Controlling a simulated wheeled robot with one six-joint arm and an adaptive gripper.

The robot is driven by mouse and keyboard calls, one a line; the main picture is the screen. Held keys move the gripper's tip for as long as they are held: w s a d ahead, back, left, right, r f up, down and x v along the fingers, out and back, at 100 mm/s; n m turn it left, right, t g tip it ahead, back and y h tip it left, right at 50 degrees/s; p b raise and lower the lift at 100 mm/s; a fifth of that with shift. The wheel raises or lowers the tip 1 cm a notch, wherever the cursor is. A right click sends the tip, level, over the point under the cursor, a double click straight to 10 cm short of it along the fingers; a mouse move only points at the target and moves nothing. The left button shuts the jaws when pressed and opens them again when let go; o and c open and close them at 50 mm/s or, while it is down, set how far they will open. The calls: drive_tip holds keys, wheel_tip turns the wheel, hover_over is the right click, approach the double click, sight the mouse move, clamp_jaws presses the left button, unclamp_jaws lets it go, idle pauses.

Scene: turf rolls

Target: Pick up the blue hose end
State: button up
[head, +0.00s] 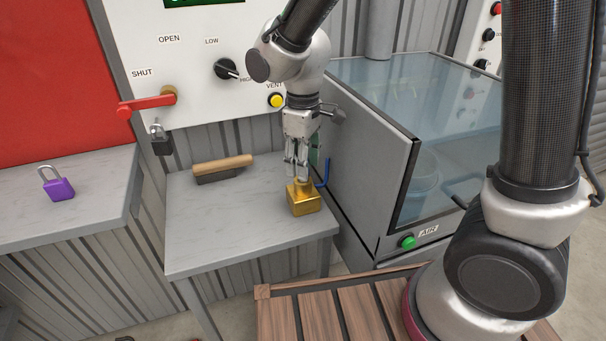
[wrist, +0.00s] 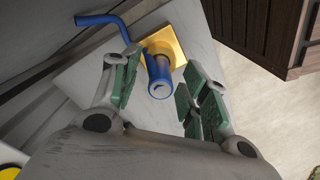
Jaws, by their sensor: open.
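The blue hose end (wrist: 160,78) shows in the wrist view as a short blue cylinder with a pale end face, at a gold block (wrist: 165,42). A bent blue piece (wrist: 100,18) reaches away to the left behind it. In the head view the gold block (head: 304,199) sits on the grey table, with a blue bent piece (head: 323,174) beside it. My gripper (head: 298,172) points down just above the block. In the wrist view my gripper (wrist: 157,84) is open, its green-padded fingers on either side of the cylinder. I cannot tell whether they touch it.
A wooden-handled tool (head: 222,168) lies at the back of the grey table (head: 205,230). The glass-topped cabinet (head: 385,150) stands close on the right. A control panel with a red lever (head: 147,104) is behind. A slatted wooden surface (head: 330,310) is in front.

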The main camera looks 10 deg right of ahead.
clamp_jaws()
idle(0.3)
